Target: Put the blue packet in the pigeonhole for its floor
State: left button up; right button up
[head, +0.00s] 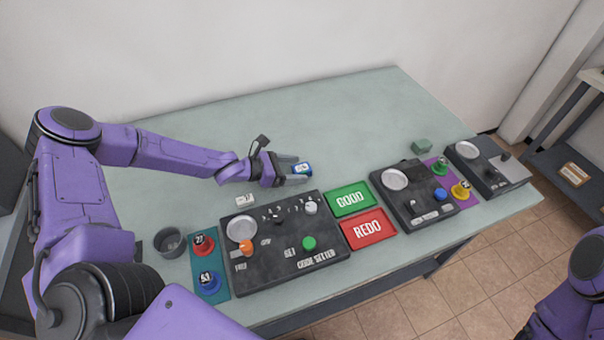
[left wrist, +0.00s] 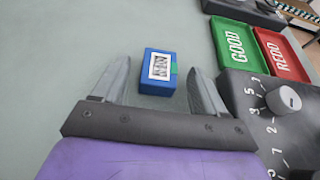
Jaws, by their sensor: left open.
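The blue packet (head: 301,168) lies on the pale green table behind the green GOOD tray. In the left wrist view the blue packet (left wrist: 159,69) shows a white label with dark marks and a green strip at one side. My left gripper (head: 292,170) is open, low over the table, its fingers pointing at the packet. In the left wrist view my left gripper (left wrist: 156,80) has the packet between and slightly beyond its fingertips, with gaps on both sides. My right gripper is out of view. No pigeonholes can be made out.
The code setter panel (head: 287,245) with knobs stands in front of the gripper. The GOOD tray (head: 349,198) and REDO tray (head: 368,229) lie right of it. More panels (head: 412,194) stand farther right. A white block (head: 245,200) lies near my left wrist. The table behind is clear.

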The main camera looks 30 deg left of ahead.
pick_arm(q)
jog(key=shift+w+d+f, duration=0.1)
jog(key=shift+w+f, duration=0.05)
jog(key=shift+w, duration=0.1)
jog(key=shift+s, duration=0.15)
jog(key=c, duration=1.2)
